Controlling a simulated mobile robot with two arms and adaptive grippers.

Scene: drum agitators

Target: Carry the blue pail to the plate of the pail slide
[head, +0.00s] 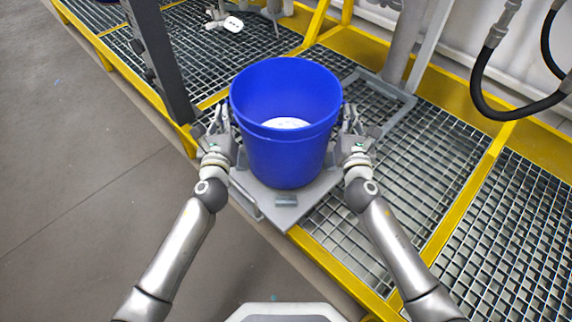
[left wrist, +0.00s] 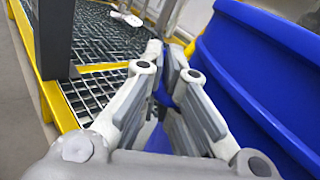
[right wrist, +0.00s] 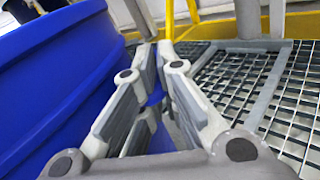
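The blue pail (head: 287,150) is upright in the middle of the head view, with a white patch visible at its bottom inside. It is over the grey plate of the pail slide (head: 285,214); I cannot tell whether its base touches the plate. My left gripper (head: 222,122) is at the pail's left side and my right gripper (head: 352,122) at its right side. In the left wrist view (left wrist: 166,62) and right wrist view (right wrist: 155,62) the fingers close together, with a bit of blue between them, beside the pail wall. Each looks shut on a side lug of the pail.
A dark post (head: 158,60) stands at the left, a grey frame (head: 385,88) lies behind the pail, and black hoses (head: 500,112) hang at the right. Bare floor (head: 75,170) is at the left.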

